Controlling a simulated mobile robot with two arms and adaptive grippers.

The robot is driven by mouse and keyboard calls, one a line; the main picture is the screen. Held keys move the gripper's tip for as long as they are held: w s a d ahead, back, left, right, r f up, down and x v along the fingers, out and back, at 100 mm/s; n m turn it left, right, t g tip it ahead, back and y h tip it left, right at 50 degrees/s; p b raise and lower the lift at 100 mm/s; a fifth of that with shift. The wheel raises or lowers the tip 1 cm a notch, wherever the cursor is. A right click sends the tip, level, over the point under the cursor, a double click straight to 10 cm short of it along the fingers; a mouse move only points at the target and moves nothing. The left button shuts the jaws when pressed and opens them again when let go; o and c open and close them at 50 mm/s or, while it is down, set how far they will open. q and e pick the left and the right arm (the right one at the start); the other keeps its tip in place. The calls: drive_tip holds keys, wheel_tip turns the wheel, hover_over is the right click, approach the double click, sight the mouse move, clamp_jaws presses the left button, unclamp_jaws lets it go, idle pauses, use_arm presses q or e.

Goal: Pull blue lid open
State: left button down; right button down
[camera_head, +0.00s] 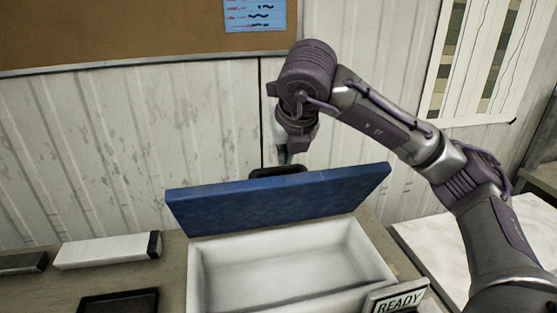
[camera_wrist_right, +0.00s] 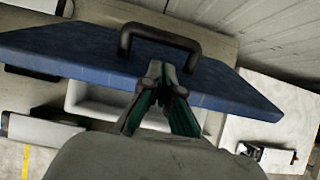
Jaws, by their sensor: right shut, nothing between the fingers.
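The blue lid (camera_head: 280,200) stands tilted up at the back edge of a white box (camera_head: 375,245), whose empty white inside shows. The lid also shows in the right wrist view (camera_wrist_right: 85,50). Its dark handle (camera_head: 279,171) sticks up behind the lid's top edge and shows as a full loop in the wrist view (camera_wrist_right: 160,33). My right gripper (camera_head: 285,157) is above and behind the lid, close to the handle. In the wrist view its fingertips (camera_wrist_right: 164,72) are together and empty, in front of the handle; I cannot tell whether they touch it. My left gripper is out of view.
A READY sign (camera_head: 398,300) stands at the box's front right corner. A long white block (camera_head: 105,250), a dark tray (camera_head: 118,302) and a dark bar (camera_head: 22,263) lie on the table to the left. A ribbed wall (camera_head: 130,150) rises close behind.

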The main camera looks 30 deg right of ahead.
sight(278, 193)
drive_tip(key=shift+s+f+p, duration=0.15)
drive_tip(key=shift+f+p, duration=0.4)
drive_tip(key=shift+f, duration=0.15)
drive_tip(key=p+x, duration=0.2)
drive_tip(key=x, duration=0.5)
drive_tip(key=shift+w+d+r, duration=0.1)
drive_tip(key=shift+w, duration=0.1)
drive_tip(key=shift+s, duration=0.1)
